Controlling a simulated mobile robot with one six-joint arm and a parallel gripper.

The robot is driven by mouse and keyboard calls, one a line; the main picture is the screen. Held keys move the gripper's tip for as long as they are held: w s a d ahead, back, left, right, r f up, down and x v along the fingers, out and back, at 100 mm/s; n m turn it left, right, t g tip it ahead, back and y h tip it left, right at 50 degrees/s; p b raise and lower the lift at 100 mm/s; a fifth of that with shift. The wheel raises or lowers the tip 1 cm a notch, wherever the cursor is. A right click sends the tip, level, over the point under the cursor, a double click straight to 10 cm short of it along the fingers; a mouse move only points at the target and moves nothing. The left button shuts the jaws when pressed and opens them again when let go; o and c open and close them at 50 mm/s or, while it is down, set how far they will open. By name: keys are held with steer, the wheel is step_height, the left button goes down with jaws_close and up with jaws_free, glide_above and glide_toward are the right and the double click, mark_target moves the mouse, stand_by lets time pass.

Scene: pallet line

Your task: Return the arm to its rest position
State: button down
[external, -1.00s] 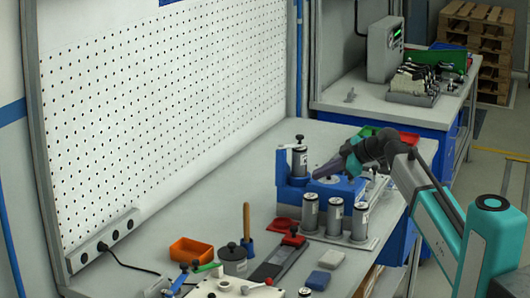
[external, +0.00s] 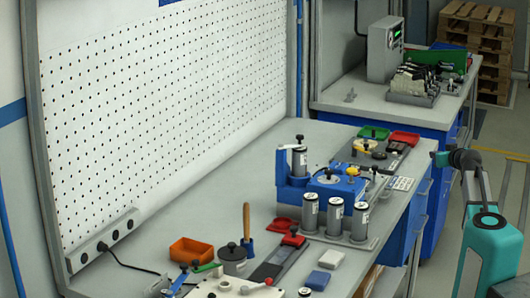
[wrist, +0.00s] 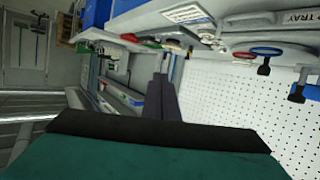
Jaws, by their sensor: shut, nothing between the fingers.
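My arm is folded back at the right side of the external view, off the bench edge. My gripper (external: 437,157) shows there as a small dark shape, seen nearly end on, clear of the bench. In the wrist view, the two dark fingers of my gripper (wrist: 160,80) lie together with nothing between them.
The workbench (external: 215,212) holds a blue fixture (external: 335,186), several grey cylinders (external: 335,216), an orange bin (external: 191,251) and tools. A pegboard (external: 170,100) stands along its back.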

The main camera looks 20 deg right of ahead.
step_height(320, 180, down, 14)
steer(key=s+m+g+p, duration=0.2)
steer(key=s+g+p, duration=0.1)
steer(key=s+a+f+g+y+p, duration=0.1)
steer(key=s+a+f+g+p, duration=0.1)
steer(key=s+a+f, duration=0.35)
steer(key=s+a+f+n+g+y+p, duration=0.1)
steer(key=s+a+f+g+p, duration=0.1)
steer(key=a+f, duration=0.65)
steer(key=s+a+f+g+y+p, duration=0.15)
steer(key=s+a+f, duration=0.3)
steer(key=f, duration=0.45)
steer(key=s+a+f+g+p, duration=0.3)
steer(key=s+a+f, duration=0.2)
steer(key=s, duration=0.4)
steer(key=s+a+f+g+p, duration=0.35)
steer(key=s+a, duration=0.25)
steer(key=s, duration=0.3)
steer(key=s+a+f+n+g+h+p, duration=0.1)
steer(key=s+a+g, duration=0.1)
steer(key=s, duration=0.8)
steer(key=s+a+f+g+p, duration=0.1)
steer(key=s+g+p, duration=0.1)
steer(key=s, duration=0.9)
steer(key=shift+a+f+n+g+h, duration=0.3)
steer(key=shift+a+n+g+h, duration=0.05)
steer(key=shift+a+n+g, duration=0.05)
